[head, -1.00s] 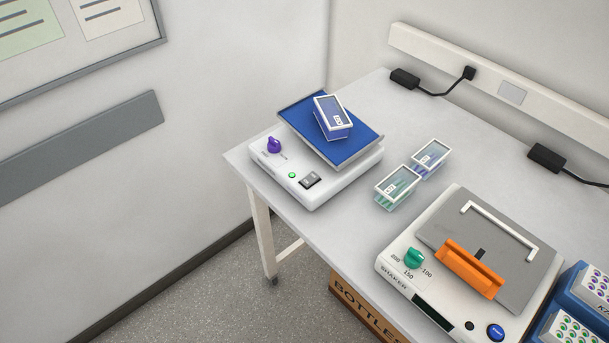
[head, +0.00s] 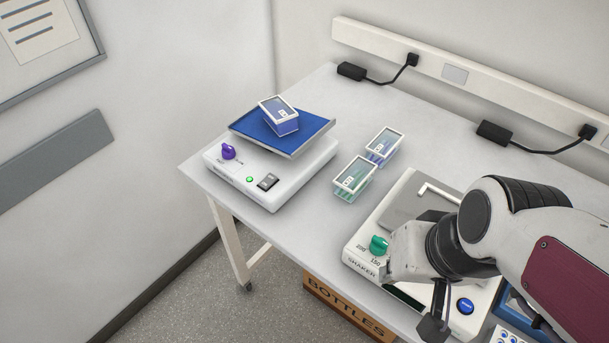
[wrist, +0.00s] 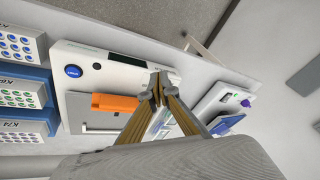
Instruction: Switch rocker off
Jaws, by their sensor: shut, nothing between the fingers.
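The rocker (head: 270,180) is a white box at the far left corner of the table, with a blue platform (head: 308,136) on top. In the wrist view the rocker (wrist: 212,101) shows at the right, partly behind my finger. My gripper (wrist: 160,84) is shut and empty, over the shaker side, well apart from the rocker. In the head view my arm hides the fingertips.
Two clear boxes, green (head: 354,178) and blue (head: 384,145), stand between rocker and shaker. Tube racks (wrist: 20,85) lie beyond the shaker.

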